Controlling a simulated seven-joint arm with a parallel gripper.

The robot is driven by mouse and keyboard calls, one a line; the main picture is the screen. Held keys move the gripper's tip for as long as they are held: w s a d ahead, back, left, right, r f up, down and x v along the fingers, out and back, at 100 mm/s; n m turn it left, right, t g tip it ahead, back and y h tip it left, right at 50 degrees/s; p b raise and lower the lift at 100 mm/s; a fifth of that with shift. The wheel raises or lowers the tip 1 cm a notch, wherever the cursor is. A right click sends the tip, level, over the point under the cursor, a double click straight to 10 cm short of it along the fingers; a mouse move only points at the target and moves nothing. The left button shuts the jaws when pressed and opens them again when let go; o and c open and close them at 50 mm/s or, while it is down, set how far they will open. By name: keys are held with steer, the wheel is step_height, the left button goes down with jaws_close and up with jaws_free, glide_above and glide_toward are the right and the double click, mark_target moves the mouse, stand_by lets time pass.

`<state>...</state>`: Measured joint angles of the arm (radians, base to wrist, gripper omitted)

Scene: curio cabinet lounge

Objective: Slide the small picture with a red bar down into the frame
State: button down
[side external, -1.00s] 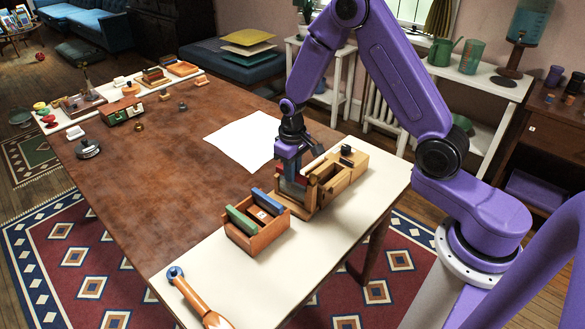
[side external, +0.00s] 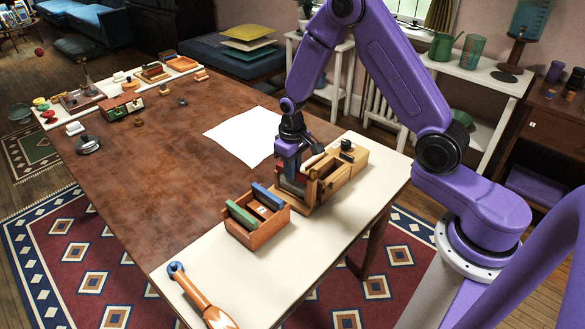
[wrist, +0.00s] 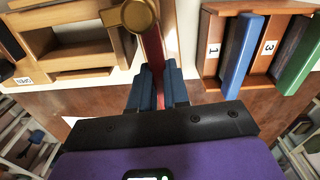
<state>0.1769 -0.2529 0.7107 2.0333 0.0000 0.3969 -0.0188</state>
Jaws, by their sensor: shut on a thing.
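My gripper (side external: 290,172) points down at the left end of the wooden frame (side external: 343,180) and is shut on the small picture with the red bar. In the wrist view my fingers (wrist: 156,88) pinch the red bar (wrist: 157,62), seen edge-on from above. The picture's lower part shows small and dark below my fingers in the side view; how deep it sits in the frame cannot be told. The wooden frame also shows at the left of the wrist view (wrist: 68,73), with a round brass knob (wrist: 137,14) close to the red bar.
A wooden box (side external: 256,238) with a blue bar (side external: 268,196) and a green bar (side external: 242,216) stands just left of the frame. A wooden-handled tool (side external: 200,295) lies at the front. White paper (side external: 245,135) lies behind. The brown tabletop (side external: 150,185) is largely clear.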

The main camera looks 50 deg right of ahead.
steer(key=c, duration=1)
jaws_free()
steer(key=shift+c, duration=0.2)
step_height(320, 180, up, 17)
steer(key=s+a+r+n, duration=0.2)
steer(key=s+a+n, duration=0.45)
steer(key=s, duration=0.75)
steer(key=s+d+n, duration=0.1)
steer(key=s+n, duration=0.4)
steer(key=s, duration=1.1)
steer(key=shift+s+d+f, duration=0.2)
steer(key=shift+s+f, duration=0.1)
steer(key=shift+s, duration=0.05)
